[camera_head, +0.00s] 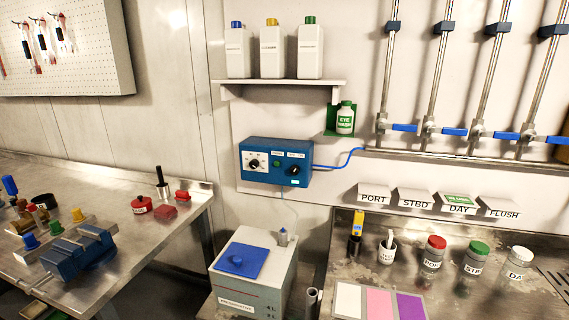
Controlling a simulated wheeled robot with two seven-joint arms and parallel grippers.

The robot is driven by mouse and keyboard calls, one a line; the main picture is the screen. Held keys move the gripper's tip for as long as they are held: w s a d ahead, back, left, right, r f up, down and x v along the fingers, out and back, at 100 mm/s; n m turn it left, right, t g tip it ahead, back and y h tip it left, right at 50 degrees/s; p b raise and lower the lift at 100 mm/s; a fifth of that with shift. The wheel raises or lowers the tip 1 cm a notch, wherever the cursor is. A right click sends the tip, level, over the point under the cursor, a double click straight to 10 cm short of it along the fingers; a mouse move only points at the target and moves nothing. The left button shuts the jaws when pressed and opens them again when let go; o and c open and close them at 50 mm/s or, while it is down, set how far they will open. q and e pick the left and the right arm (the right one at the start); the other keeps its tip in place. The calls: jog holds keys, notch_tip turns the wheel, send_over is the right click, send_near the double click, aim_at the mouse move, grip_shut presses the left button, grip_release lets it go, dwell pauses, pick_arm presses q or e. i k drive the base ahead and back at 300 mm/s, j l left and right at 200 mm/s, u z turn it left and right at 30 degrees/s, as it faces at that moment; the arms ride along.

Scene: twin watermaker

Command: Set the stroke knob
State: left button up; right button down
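A blue control box (275,166) is fixed to the wall in the middle of the view. On its left part is a white dial plate with a dark round knob (254,164); printed marks surround it, too small to read. A second black knob (294,170) sits on the right of the box front, and a small green button (277,163) lies between them. I cannot tell which label names the stroke knob. A blue tube runs from the box's right side. Neither of my grippers is in view.
Below the box stands a grey tank (255,285) with a blue lid. A shelf (285,88) with three white bottles hangs above. A steel bench on the left carries a blue vise (78,252); a right-hand bench carries jars and a colour chart (380,302). Space before the box looks clear.

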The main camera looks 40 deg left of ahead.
aim_at(254, 164)
jog(key=u, duration=1.35)
